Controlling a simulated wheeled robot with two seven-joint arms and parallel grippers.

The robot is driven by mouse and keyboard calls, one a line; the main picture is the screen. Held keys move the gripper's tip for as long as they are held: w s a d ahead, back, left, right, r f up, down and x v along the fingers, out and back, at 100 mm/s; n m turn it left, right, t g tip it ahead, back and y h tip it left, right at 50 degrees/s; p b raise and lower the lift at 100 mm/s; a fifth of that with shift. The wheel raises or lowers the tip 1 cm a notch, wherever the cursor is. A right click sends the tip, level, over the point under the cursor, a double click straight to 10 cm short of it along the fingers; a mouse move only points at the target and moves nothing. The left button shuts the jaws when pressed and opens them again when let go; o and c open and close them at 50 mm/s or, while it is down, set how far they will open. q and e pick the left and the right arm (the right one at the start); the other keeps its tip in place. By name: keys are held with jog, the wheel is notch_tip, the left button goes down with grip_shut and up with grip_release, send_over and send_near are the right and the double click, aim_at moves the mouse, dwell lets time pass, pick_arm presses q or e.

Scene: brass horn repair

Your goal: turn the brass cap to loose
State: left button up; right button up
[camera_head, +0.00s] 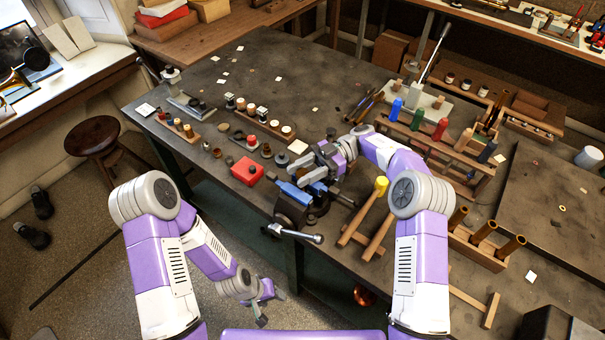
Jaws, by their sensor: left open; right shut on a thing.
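My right gripper (305,171) is over the workbench, just above and behind the blue vise (295,193). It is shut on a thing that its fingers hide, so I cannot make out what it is. No brass cap can be told apart for certain in this view; the area at the fingertips is small and partly covered by the gripper. My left gripper (270,307) is open and empty, low over the floor in front of the bench, well away from the vise.
A red box (247,171) lies left of the vise. A wooden rack (424,142) with colored handles stands further right. A stool (93,136) stands at left. The back middle of the bench is mostly clear.

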pick_arm(q)
jog(key=shift+f, duration=0.25)
pick_arm(e)
jog(key=shift+n+g+h, duration=0.5)
jog(key=shift+g, duration=0.2)
jog(key=o, duration=0.9)
jog(key=shift+o, duration=0.2)
